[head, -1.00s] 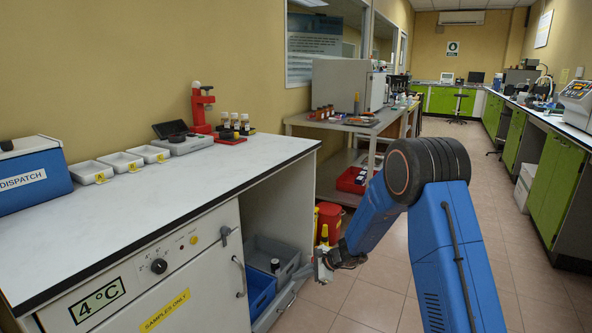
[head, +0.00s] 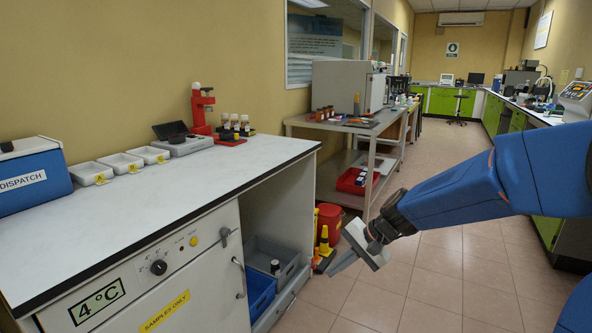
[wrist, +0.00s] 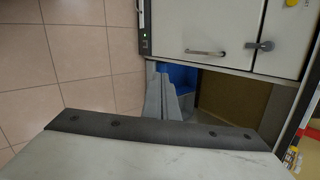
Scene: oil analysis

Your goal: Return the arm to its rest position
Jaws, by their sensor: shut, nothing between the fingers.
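My blue arm (head: 465,190) reaches in from the right edge of the head view and points left and down. My gripper (head: 338,268) is at its end, shut and empty, in the air over the floor to the right of the white cabinet. In the wrist view the fingers (wrist: 165,98) lie together, with nothing between them, in front of the open bay. The gripper's pale body (wrist: 150,157) fills the bottom of that view.
The white 4 °C cabinet (head: 145,270) stands at left under the worktop (head: 150,190). A blue crate (head: 260,290) and a grey crate (head: 285,262) sit in the open bay. A red bin (head: 329,217) and yellow bottles stand beyond. The floor (head: 440,270) is clear.

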